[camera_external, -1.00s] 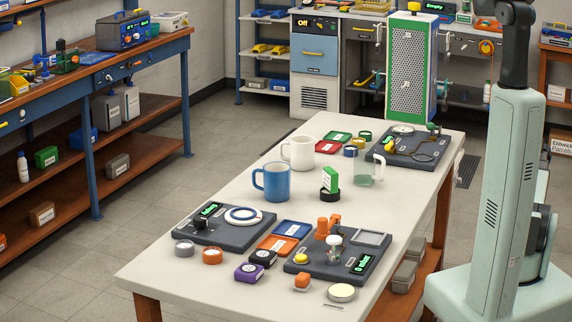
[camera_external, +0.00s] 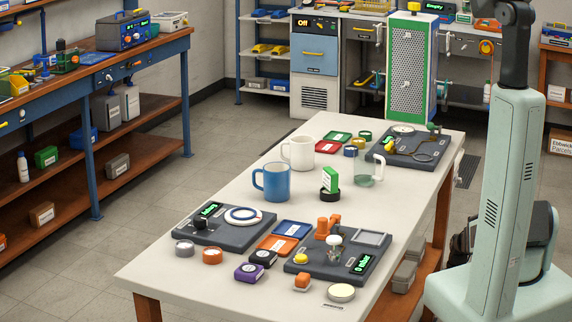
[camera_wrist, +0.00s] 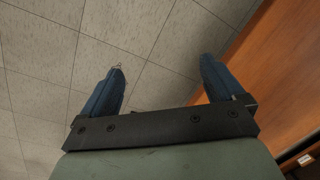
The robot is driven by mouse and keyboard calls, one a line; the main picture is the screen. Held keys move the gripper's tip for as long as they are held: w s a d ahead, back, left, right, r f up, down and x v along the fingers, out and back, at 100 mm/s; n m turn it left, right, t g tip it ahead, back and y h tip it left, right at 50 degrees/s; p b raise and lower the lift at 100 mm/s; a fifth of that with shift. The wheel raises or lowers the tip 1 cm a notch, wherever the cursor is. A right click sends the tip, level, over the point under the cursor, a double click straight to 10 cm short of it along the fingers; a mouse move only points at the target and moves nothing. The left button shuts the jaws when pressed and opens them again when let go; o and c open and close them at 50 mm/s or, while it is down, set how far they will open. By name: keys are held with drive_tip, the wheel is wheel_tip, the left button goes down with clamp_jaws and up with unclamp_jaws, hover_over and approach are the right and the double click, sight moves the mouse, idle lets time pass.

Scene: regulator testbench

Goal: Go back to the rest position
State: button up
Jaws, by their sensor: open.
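My gripper (camera_wrist: 161,80) shows in the wrist view with its two blue fingers spread wide apart and nothing between them. It points down at grey floor tiles (camera_wrist: 120,35), with a brown wooden surface (camera_wrist: 265,75) to its right. In the external view my column and part of my arm stand at the right, beside the white-topped table (camera_external: 225,225). My gripper cannot be made out in that view.
The table holds a blue mug (camera_external: 272,182), a white mug (camera_external: 299,152), a glass jar (camera_external: 366,172) and dark test boards, one at the front right (camera_external: 318,268). A workbench (camera_external: 110,65) stands at left. Floor between them is clear.

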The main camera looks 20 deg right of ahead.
drive_tip(key=s+a+f+g, duration=0.1)
drive_tip(key=s+a+g, duration=0.1)
drive_tip(key=s+a, duration=0.3)
drive_tip(key=s+a+f+n+g, duration=0.1)
drive_tip(key=s+a, duration=0.4)
drive_tip(key=s, duration=0.7)
drive_tip(key=s+a+f+g+h, duration=0.1)
drive_tip(key=s+a+f+g, duration=0.1)
drive_tip(key=s+a, duration=0.3)
drive_tip(key=s+g, duration=0.1)
drive_tip(key=s, duration=0.3)
